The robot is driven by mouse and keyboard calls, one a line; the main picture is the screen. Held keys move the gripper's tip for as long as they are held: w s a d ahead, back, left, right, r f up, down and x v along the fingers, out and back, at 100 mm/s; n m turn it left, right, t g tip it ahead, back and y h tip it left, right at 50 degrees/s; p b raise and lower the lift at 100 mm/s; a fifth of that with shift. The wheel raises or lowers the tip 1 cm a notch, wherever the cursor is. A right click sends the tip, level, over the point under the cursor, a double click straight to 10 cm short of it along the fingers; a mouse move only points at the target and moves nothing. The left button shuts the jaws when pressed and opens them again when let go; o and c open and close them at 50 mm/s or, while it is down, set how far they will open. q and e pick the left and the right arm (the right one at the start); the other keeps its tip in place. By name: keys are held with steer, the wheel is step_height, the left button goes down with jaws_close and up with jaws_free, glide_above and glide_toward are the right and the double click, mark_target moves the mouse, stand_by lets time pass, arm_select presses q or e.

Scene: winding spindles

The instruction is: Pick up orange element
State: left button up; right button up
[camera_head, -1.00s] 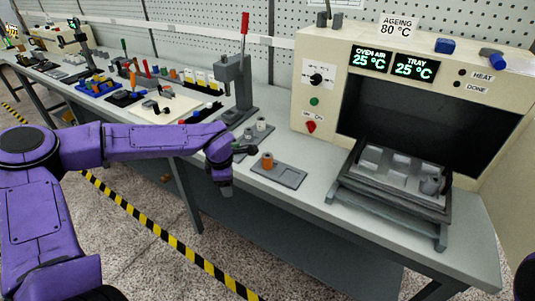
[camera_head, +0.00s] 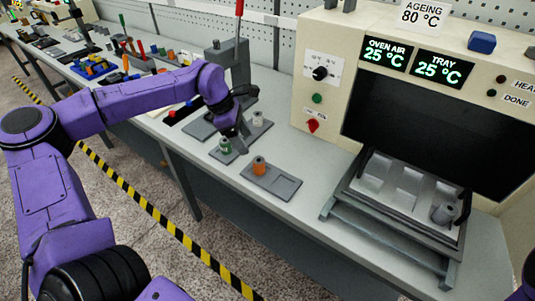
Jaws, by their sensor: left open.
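The orange element (camera_head: 259,166) stands upright at the left end of a flat grey tray (camera_head: 285,186) on the bench. My left gripper (camera_head: 241,131) hangs above the bench, just behind and to the left of the orange element. It is open and apart from the orange element, with its fingers pointing down; its details are small and partly dark. A green element (camera_head: 225,146) stands on a small grey plate left of the orange one. A whitish element (camera_head: 258,118) stands behind, right of the gripper. My right gripper is out of view.
A grey press (camera_head: 228,65) with a red lever stands behind my left gripper. The ageing oven (camera_head: 318,95) stands on the right, with a metal tray rack (camera_head: 385,238) at its open front. The bench front edge is clear near the grey tray.

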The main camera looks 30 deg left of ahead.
mark_target(258, 160)
arm_select(q)
steer(key=p+x, duration=0.1)
steer(key=x, duration=0.3)
steer(key=shift+d, duration=0.25)
steer(key=shift+d+f, duration=0.1)
steer(key=shift+f, duration=0.25)
steer(key=p+x, duration=0.2)
steer(key=x, duration=0.3)
steer(key=shift+d+f, duration=0.15)
steer(key=shift+d, duration=0.1)
steer(key=c, duration=1.1)
